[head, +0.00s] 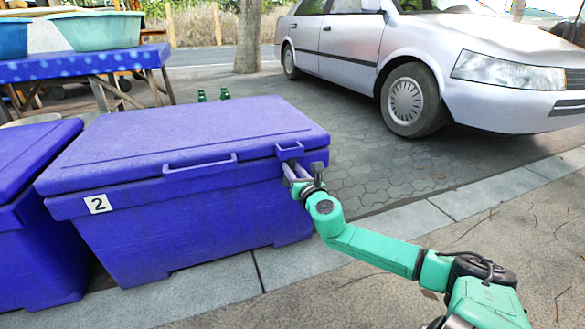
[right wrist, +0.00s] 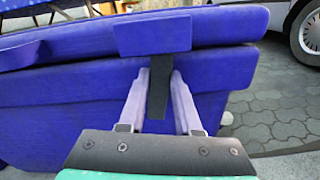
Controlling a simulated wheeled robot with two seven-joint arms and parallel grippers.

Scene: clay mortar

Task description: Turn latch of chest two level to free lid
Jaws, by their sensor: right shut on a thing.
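The blue chest two (head: 190,225) stands on the paving with a white "2" label (head: 98,204) on its front. Its lid (head: 200,135) is down. In the right wrist view, the dark latch bar (right wrist: 159,88) hangs nearly upright below a blue block (right wrist: 152,32) at the lid's edge. My right gripper (head: 291,172) is at the chest's right front corner. In the right wrist view its two pale fingers (right wrist: 158,92) lie on either side of the latch, shut on it. In the head view the latch is mostly hidden by the gripper. My left gripper is out of view.
Another blue chest (head: 30,215) stands close on the left. A table with basins (head: 100,31) is behind, and green bottles (head: 224,94) show past the lid. A silver car (head: 430,60) is parked at the back right. The paving right of the chest is clear.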

